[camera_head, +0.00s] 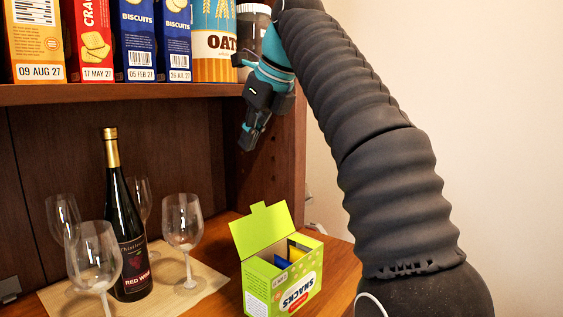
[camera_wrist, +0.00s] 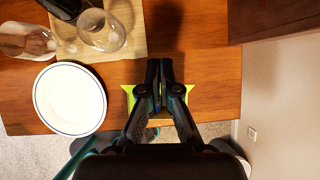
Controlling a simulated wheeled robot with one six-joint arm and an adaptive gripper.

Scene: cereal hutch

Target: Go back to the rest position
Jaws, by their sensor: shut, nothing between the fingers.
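My gripper (camera_head: 252,132) points down in front of the hutch's right side, just below the shelf's level. In the wrist view my gripper (camera_wrist: 160,66) has its fingertips together, with nothing between them. The open green snacks box (camera_head: 283,277) stands on the counter below, its lid flap raised and a blue and a yellowish item inside. In the wrist view the green box (camera_wrist: 128,91) is mostly hidden behind the fingers.
The shelf (camera_head: 120,94) holds several boxes, an oats canister (camera_head: 214,42) and a jar (camera_head: 252,20) close to my wrist. A wine bottle (camera_head: 122,220) and several glasses stand on a mat (camera_head: 205,283). A white plate (camera_wrist: 69,99) lies near the counter's edge.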

